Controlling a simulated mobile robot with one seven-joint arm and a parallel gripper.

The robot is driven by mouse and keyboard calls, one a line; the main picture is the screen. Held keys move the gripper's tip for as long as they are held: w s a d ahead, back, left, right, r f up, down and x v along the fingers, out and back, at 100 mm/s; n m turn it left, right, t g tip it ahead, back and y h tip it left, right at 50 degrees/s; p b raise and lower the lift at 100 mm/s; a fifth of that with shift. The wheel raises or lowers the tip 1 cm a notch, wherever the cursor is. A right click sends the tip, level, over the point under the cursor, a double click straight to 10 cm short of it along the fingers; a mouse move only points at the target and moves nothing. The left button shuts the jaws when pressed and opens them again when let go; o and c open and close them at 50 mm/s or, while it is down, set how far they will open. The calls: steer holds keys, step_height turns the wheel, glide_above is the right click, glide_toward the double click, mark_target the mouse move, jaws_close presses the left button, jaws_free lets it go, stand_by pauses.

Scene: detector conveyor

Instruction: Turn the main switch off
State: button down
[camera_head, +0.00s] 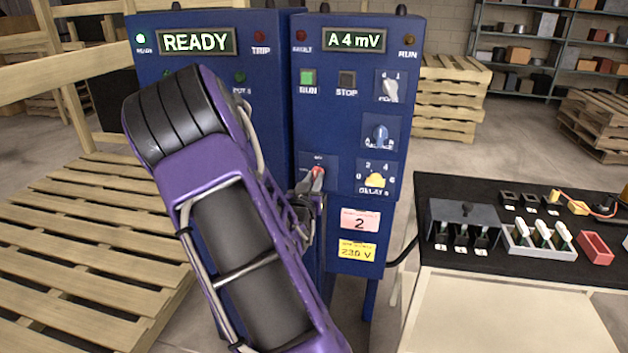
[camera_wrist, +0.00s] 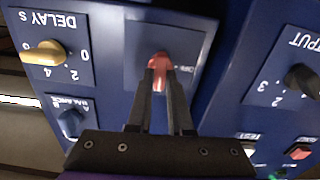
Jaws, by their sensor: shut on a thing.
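The main switch has a red handle (camera_head: 318,171) on a square plate, low on the left of the right-hand blue cabinet (camera_head: 348,120). In the wrist view the red handle (camera_wrist: 160,60) stands between the fingertips. My gripper (camera_head: 314,183) is shut on the handle, and its two dark fingers (camera_wrist: 161,78) lie on either side of it. Small marks sit above and to the left of the handle in the head view. They are too small to read surely, and the fingers hide part of the handle, so I cannot tell its exact setting.
Beside the switch are the yellow DELAY knob (camera_head: 376,181) and the blue BALANCE knob (camera_head: 380,133). Displays read READY (camera_head: 195,41) and A 4 mV (camera_head: 354,40). A black-topped table (camera_head: 450,190) with parts stands right; a pallet (camera_head: 90,250) lies left.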

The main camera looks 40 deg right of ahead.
steer(key=n, duration=0.3)
steer(key=shift+n, duration=0.4)
steer(key=n+p, duration=0.1)
steer(key=n, duration=0.3)
steer(key=shift+w+a+n, duration=0.1)
steer(key=shift+w+n, duration=0.05)
steer(key=shift+n, duration=0.15)
steer(key=shift+f+n+p, duration=0.2)
steer(key=shift+n+p, duration=0.7)
steer(key=shift+n, duration=3.5)
steer(key=c, duration=0.8)
jaws_free()
